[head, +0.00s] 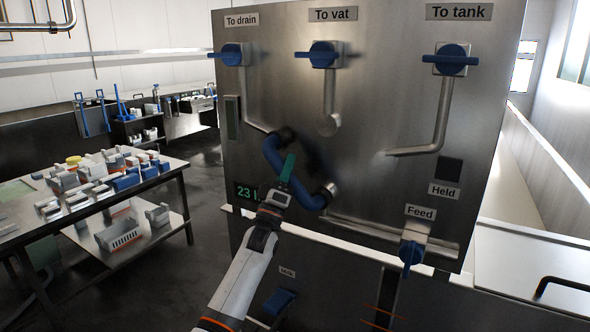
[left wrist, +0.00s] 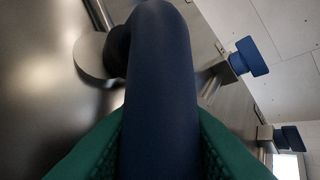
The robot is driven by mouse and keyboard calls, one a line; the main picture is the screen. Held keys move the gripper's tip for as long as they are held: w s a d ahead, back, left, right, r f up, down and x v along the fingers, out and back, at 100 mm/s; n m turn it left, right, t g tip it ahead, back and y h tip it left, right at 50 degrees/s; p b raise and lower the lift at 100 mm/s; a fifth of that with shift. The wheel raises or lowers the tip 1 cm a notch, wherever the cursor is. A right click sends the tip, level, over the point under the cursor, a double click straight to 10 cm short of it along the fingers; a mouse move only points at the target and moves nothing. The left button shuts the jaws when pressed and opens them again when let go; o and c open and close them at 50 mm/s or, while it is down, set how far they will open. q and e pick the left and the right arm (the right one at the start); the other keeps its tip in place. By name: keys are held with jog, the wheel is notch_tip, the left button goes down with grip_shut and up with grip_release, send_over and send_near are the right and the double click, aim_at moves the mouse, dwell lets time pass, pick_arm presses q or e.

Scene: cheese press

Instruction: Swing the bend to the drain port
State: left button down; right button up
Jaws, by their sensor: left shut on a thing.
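The blue bend (head: 271,154) is a curved pipe on the steel panel. Its lower right end meets a metal fitting (head: 331,189) above the feed line. Its dark upper left end (head: 286,136) lies at or close to the lower end of the drain pipe (head: 246,100); I cannot tell whether they touch. My left gripper (head: 288,168) has green fingers and is shut on the middle of the bend. In the left wrist view the bend (left wrist: 160,90) runs between the green fingers, its far end beside a grey round flange (left wrist: 92,56). My right gripper is not in view.
Blue valve handles sit under the labels To drain (head: 232,54), To vat (head: 323,54) and To tank (head: 450,60). The vat pipe end (head: 328,124) and tank pipe (head: 420,150) are free of the bend. A feed valve (head: 411,255) is lower right. A cluttered table (head: 180,165) stands left.

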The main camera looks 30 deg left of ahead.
pick_arm(q)
jog(key=shift+a+f+n+g+y, duration=0.1)
jog(key=shift+a+f+n+y, duration=0.1)
jog(key=shift+n+y, duration=0.45)
jog(key=shift+a+f+n+g+y, duration=0.1)
jog(key=shift+a+f+n+y, duration=0.1)
jog(key=shift+n+y, duration=0.4)
jog(key=shift+a+f+n+g+y, duration=0.1)
jog(key=shift+a+f+n+y, duration=0.1)
jog(key=shift+n+y, duration=0.4)
jog(key=c, duration=1.1)
grip_release()
jog(key=shift+b, duration=0.3)
jog(key=b+v, duration=0.3)
jog(key=v, duration=0.9)
jog(key=shift+b, duration=0.3)
